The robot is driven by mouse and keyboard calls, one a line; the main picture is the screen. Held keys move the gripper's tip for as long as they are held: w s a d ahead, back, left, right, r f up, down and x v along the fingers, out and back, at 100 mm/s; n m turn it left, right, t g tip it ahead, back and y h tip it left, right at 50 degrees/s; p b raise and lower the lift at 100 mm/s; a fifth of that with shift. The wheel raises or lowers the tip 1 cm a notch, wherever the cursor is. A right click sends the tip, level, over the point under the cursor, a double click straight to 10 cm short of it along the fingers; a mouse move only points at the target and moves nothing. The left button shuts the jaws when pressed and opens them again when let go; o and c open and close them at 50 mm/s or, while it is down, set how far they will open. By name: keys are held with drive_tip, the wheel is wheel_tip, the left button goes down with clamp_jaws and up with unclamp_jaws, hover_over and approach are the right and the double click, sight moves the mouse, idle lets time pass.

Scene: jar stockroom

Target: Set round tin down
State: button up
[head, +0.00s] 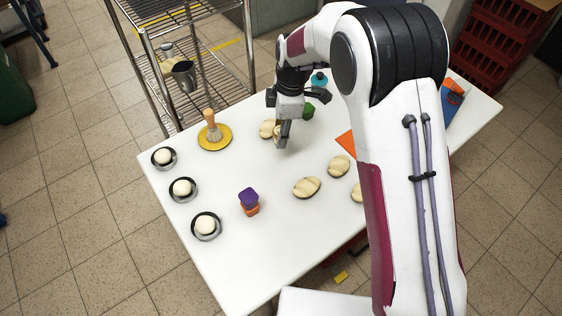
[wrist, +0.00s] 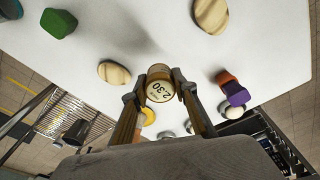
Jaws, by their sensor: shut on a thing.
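The round tin (wrist: 160,90) is a small pale cylinder with a dark "2.30" on its light end face. My gripper (wrist: 157,92) is shut on it, with one finger on each side. In the head view my gripper (head: 281,142) points down over the far middle of the white table (head: 240,265), and the tin is mostly hidden behind the fingers. A wooden disc (head: 266,129) lies just left of the gripper; it also shows in the wrist view (wrist: 114,73). I cannot tell whether the tin touches the table.
More wooden discs (head: 307,187) lie to the near right. A purple block (head: 248,196) sits on an orange one (head: 250,210). A brush (head: 211,122) stands on a yellow disc (head: 222,144). White round things in dark dishes (head: 206,226) line the left edge. A green object (head: 308,111) is behind the gripper.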

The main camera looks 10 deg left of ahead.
drive_tip(key=shift+r, duration=0.2)
drive_tip(key=shift+s+d, duration=0.1)
drive_tip(key=shift+s, duration=0.15)
drive_tip(key=shift+f, duration=0.1)
hover_over(280, 163)
drive_tip(key=shift+w+d+f, duration=0.1)
drive_tip(key=shift+f, duration=1.45)
drive_tip(key=shift+w+d+f, duration=0.1)
drive_tip(key=shift+f, duration=1.4)
drive_tip(key=shift+s+f, duration=0.1)
drive_tip(key=shift+f, duration=0.05)
drive_tip(key=shift+f, duration=1.75)
drive_tip(key=shift+f, duration=0.1)
drive_tip(key=o, duration=1.1)
